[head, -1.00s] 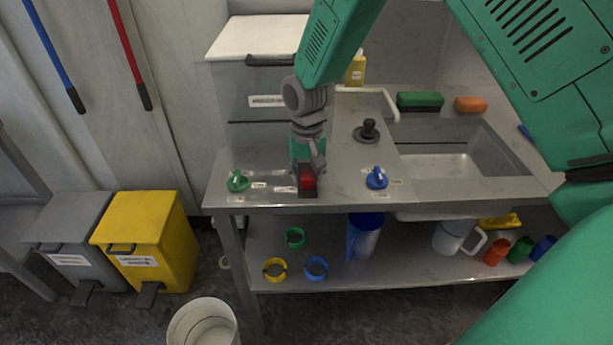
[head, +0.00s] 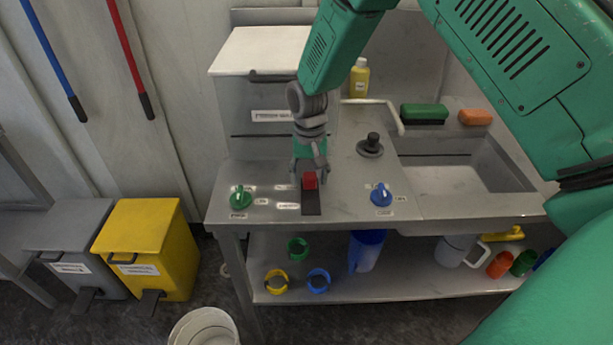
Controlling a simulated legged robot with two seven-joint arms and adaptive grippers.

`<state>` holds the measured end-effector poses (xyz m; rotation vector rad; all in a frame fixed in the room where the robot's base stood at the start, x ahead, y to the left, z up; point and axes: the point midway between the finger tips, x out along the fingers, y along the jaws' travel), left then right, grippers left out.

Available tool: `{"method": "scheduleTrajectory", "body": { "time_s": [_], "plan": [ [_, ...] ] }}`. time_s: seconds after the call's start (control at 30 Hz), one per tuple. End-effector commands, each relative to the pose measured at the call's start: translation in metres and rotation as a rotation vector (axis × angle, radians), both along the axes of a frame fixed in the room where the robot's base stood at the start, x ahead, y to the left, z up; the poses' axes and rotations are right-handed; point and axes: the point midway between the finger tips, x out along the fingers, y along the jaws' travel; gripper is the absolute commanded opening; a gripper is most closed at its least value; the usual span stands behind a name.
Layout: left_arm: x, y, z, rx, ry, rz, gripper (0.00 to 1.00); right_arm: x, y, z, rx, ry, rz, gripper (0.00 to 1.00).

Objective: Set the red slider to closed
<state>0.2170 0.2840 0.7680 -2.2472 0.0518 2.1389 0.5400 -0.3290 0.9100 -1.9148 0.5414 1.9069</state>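The red slider (head: 309,180) is a small red block on a dark track (head: 311,203) on the grey counter, between a green knob and a blue knob. The red block sits at the far end of the visible track, with the bare track on its near side. My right gripper (head: 310,176) is at the red block, just behind it, with fingers pointing down and spread around it. Whether the fingers touch the block cannot be told. My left gripper is not in view.
The green knob (head: 241,198) and blue knob (head: 380,195) flank the track. A black plunger-like fitting (head: 371,146), a sink (head: 455,180) and a white-lidded box (head: 262,52) are nearby. Yellow (head: 141,240) and grey (head: 68,245) bins stand left.

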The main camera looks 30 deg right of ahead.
Motion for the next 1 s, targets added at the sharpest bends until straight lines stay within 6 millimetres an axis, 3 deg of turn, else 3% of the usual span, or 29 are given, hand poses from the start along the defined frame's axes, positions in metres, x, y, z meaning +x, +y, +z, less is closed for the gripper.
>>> {"method": "scheduleTrajectory", "body": {
  "time_s": [0.17,0.53,1.0],
  "plan": [
    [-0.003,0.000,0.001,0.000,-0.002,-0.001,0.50,0.000,0.002,0.011,-0.002,0.001,0.001,0.50],
    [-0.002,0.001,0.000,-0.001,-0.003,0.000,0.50,0.002,0.005,0.068,-0.005,0.000,0.000,0.50],
    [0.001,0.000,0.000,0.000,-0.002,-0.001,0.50,0.002,0.004,0.075,-0.003,0.001,0.000,0.50]
  ]
}}
